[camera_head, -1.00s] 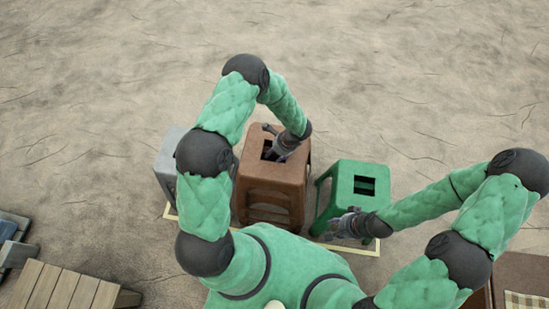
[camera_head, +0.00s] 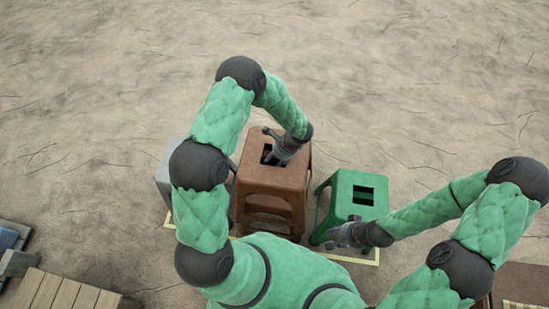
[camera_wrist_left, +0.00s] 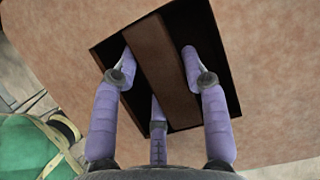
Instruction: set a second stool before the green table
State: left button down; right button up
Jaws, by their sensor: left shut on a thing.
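A brown stool (camera_head: 268,182) with a square slot in its seat stands in the middle of the head view, between a grey stool (camera_head: 164,178) and a green stool (camera_head: 345,190). My left gripper (camera_head: 274,153) reaches into the brown stool's slot from above. In the left wrist view its fingers (camera_wrist_left: 160,85) are shut on the bar across the slot of the brown seat (camera_wrist_left: 265,120). My right gripper (camera_head: 343,234) is low at the front of the green stool; its fingers are too small to read. The grey stool is partly hidden by my left arm. I see no green table.
A pale yellow outline (camera_head: 358,260) lies on the sandy ground around the stools. A slatted wooden top (camera_head: 65,292) is at lower left, and a brown surface with checked cloth (camera_head: 520,304) at lower right. The ground behind the stools is clear.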

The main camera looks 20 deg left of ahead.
pick_arm(q)
notch_tip(320, 180, up, 23)
jog(key=p, duration=1.5)
jog(key=shift+f, duration=0.1)
dwell(0.3)
